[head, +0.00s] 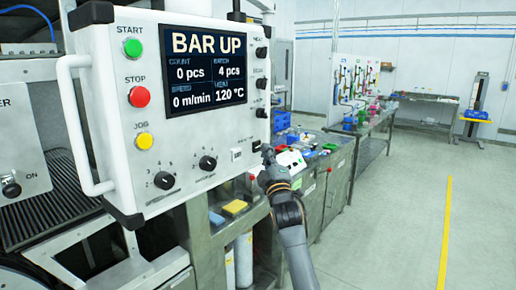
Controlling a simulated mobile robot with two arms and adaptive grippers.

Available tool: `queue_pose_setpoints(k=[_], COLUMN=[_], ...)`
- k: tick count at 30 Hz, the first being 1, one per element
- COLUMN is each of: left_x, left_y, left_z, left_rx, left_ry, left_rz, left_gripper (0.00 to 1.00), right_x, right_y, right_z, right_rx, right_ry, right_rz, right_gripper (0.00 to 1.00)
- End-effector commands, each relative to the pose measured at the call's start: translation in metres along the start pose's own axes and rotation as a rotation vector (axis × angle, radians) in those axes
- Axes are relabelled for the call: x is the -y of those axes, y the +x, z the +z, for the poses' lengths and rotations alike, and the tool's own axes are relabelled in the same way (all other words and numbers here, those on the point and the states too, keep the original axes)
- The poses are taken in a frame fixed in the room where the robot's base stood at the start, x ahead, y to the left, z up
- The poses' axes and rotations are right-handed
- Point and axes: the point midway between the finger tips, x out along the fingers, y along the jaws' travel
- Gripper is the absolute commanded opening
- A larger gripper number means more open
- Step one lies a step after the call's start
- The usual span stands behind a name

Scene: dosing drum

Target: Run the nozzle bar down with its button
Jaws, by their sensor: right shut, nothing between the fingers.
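The white control panel (215,130) fills the left half of the head view. Its screen (207,70) reads "BAR UP", with 0 pcs, 0 m/min and 120 °C. Green START (132,48), red STOP (139,97) and yellow JOG (145,141) buttons run down its left side. Small black controls (262,53) run down its right edge; their labels are too small to read. My right gripper (266,152) is shut and empty, its tips close to the panel's lower right edge. I cannot tell whether they touch it. The nozzle bar cannot be made out. My left gripper is out of view.
A white handle (78,130) sticks out at the panel's left. Two black knobs (207,162) sit low on the panel. Behind my right gripper, a bench (335,165) holds coloured items. The floor (400,215) at the right is clear, with a yellow line.

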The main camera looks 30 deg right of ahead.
Motion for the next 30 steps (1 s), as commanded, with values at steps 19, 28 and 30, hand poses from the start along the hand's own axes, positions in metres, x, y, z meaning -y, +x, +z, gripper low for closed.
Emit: queue_pose_setpoints(k=[19, 28, 30], left_x=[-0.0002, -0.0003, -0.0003], left_y=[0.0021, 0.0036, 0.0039], left_z=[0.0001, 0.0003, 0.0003], left_rx=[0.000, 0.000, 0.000], left_ry=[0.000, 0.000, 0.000], left_rz=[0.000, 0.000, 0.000], left_gripper=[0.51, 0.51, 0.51], right_x=[0.0027, 0.0052, 0.0056], right_y=[0.0043, 0.0067, 0.0073], right_z=[-0.0036, -0.0053, -0.0058], right_rx=[0.000, 0.000, 0.000], right_ry=[0.000, 0.001, 0.001], right_rz=[0.001, 0.000, 0.000], right_gripper=[0.00, 0.00, 0.00])
